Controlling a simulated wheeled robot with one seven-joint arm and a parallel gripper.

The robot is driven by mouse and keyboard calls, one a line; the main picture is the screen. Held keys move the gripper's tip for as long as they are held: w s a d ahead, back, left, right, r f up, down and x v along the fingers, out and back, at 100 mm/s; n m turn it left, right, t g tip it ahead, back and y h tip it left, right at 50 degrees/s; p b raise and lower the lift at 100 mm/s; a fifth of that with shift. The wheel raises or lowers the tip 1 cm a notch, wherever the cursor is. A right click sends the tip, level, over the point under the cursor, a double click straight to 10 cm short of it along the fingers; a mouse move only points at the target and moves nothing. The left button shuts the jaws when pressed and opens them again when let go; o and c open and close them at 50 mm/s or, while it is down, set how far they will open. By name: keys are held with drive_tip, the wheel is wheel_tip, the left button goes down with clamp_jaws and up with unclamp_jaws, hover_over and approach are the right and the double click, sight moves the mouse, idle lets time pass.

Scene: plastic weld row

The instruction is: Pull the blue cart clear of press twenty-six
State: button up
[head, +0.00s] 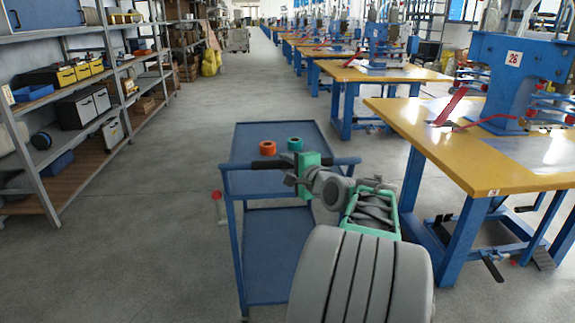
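The blue cart (262,228) stands in the aisle, to the left of press twenty-six (514,62) and its yellow-topped table. It has a top tray, a lower shelf and a push handle with a black grip (268,164) on the near side. An orange ring-shaped part (267,146) and a teal one (295,144) are on the top tray. My gripper (297,178), green and grey, is at the middle of the handle and overlaps it in the view. Its fingertips are partly hidden, so I cannot tell whether they are closed around the bar. My arm hides the cart's lower right side.
The yellow table (440,150) of press twenty-six, with blue legs and a foot pedal (493,268), is close on the right. Grey shelving (62,125) with boxes lines the left. Open floor (130,240) lies left of the cart and along the aisle beyond.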

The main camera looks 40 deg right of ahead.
clamp_jaws()
idle(0.9)
